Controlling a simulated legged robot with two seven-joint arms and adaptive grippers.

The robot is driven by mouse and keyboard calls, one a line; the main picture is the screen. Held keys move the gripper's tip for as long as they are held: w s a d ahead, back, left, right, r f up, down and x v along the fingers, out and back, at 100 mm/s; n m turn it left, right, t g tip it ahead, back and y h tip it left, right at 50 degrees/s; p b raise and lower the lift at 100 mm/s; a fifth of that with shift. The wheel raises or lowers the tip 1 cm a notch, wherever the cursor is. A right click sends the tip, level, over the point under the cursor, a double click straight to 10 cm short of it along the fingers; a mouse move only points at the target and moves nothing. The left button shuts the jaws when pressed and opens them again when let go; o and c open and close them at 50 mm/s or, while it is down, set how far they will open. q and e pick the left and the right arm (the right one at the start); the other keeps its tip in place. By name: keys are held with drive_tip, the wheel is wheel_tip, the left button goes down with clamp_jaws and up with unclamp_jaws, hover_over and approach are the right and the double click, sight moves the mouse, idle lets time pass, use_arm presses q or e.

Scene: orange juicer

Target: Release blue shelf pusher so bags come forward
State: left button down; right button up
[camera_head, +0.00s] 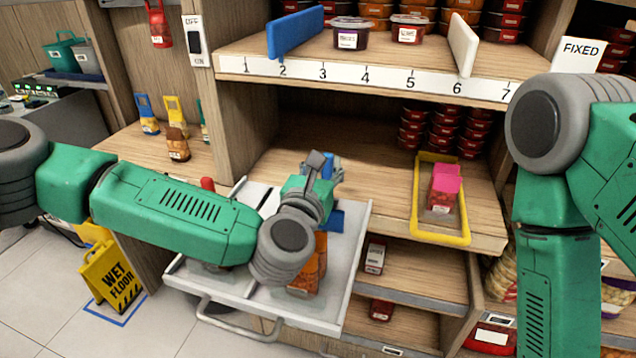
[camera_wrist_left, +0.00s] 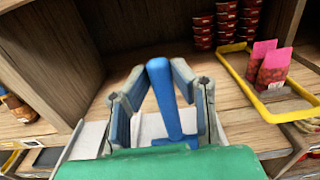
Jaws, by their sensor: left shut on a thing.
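The blue shelf pusher (camera_head: 336,219) is on the pulled-out grey shelf tray (camera_head: 203,277), partly hidden by my left gripper (camera_head: 326,170). In the left wrist view the pusher's upright blue handle (camera_wrist_left: 165,100) stands between the two fingers of my left gripper (camera_wrist_left: 162,76), which is shut on it. Orange bags (camera_head: 306,278) show on the tray in front of the pusher, partly behind my left forearm. My right arm hangs at the right of the head view; its gripper is out of frame.
A yellow-framed tray (camera_head: 417,203) with a pink-topped bag (camera_head: 443,187) sits to the right. A numbered shelf (camera_head: 390,82) with tubs is above. A yellow wet-floor sign (camera_head: 113,276) stands at the lower left.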

use_arm(q)
drive_tip(key=shift+w, duration=0.3)
drive_tip(key=c, duration=1.4)
unclamp_jaws()
drive_tip(key=shift+d, duration=0.15)
drive_tip(key=shift+s, duration=0.1)
drive_tip(key=v, duration=1.2)
drive_tip(key=shift+f, duration=0.1)
